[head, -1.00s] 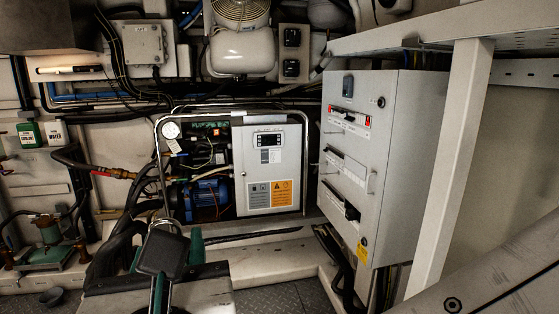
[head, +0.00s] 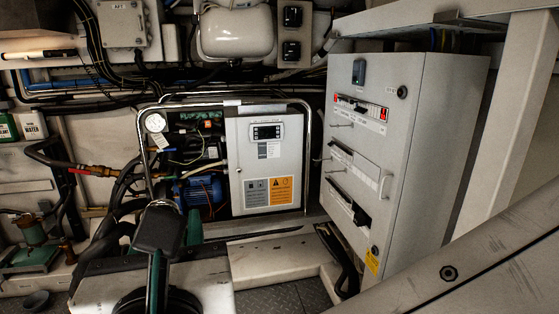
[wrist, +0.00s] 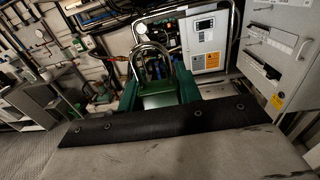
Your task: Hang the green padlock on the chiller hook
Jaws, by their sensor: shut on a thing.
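My gripper (wrist: 160,98) is shut on the green padlock (wrist: 158,88), its green fingers on either side of the body. The shackle stands up above the body in the wrist view. In the head view, a dark block on my arm hides most of the padlock, and one green finger (head: 194,228) shows beside it. The chiller (head: 265,160) is a pale boxed unit with a display inside a metal tube frame. It stands beyond my gripper; in the wrist view, the shackle overlaps its frame (wrist: 236,35). I cannot make out a distinct hook on the chiller.
A grey electrical cabinet (head: 410,150) stands right of the chiller, with thin pegs (head: 341,126) and a handle on its front. A slanted pale post (head: 515,120) is further right. Hoses (head: 110,200) and a green pump (head: 32,235) lie to the left.

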